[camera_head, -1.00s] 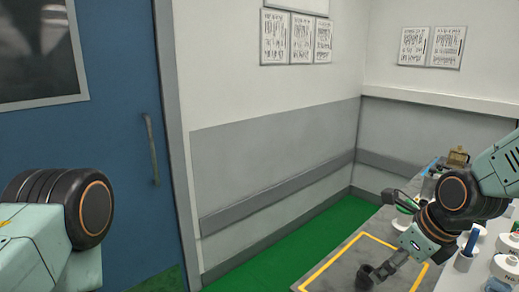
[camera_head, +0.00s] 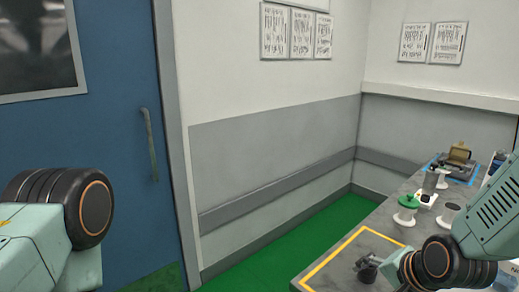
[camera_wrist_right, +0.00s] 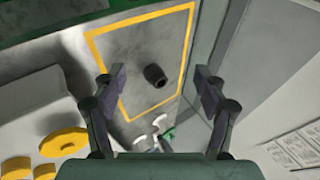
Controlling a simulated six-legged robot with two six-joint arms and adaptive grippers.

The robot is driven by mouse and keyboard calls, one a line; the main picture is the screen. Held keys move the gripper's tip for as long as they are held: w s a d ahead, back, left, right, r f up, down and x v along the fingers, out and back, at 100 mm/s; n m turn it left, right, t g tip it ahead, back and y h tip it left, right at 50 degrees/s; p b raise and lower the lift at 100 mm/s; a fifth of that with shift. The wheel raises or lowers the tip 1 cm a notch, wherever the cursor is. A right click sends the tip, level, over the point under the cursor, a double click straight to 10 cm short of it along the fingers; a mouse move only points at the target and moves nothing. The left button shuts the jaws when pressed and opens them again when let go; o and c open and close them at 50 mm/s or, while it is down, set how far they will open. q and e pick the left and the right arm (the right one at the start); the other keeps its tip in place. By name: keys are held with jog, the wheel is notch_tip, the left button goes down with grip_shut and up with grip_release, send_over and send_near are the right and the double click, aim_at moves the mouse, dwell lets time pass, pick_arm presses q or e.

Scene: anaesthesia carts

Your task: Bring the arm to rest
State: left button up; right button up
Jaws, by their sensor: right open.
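My right arm (camera_head: 440,262) comes in from the lower right in the head view, low over the grey table, with its wrist end pointing left. In the wrist view my right gripper (camera_wrist_right: 160,80) is open, its two fingers wide apart with nothing between them in their grip. A short black cylinder (camera_wrist_right: 155,75) stands on the table inside a yellow outline (camera_wrist_right: 118,68), beyond the fingers. In the head view a dark shape by the wrist is partly overlapped, so its edges are unclear. My left arm (camera_head: 60,225) shows at the left edge; its gripper is out of the picture.
Gold discs (camera_wrist_right: 63,143) show in the wrist view. A blue door (camera_head: 120,130) and bare green floor (camera_head: 285,240) lie left.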

jog(key=s+f+n+g+h+b, duration=0.1)
jog(key=s+f+n+g+b, duration=0.5)
jog(key=s+f, duration=2.3)
notch_tip(320, 180, down, 4)
jog(key=n+b, duration=0.4)
jog(key=b, duration=0.1)
jog(key=shift+s+a+r+g+h, duration=0.15)
jog(key=shift+a+g+h, duration=0.15)
jog(key=shift+a+h, duration=0.1)
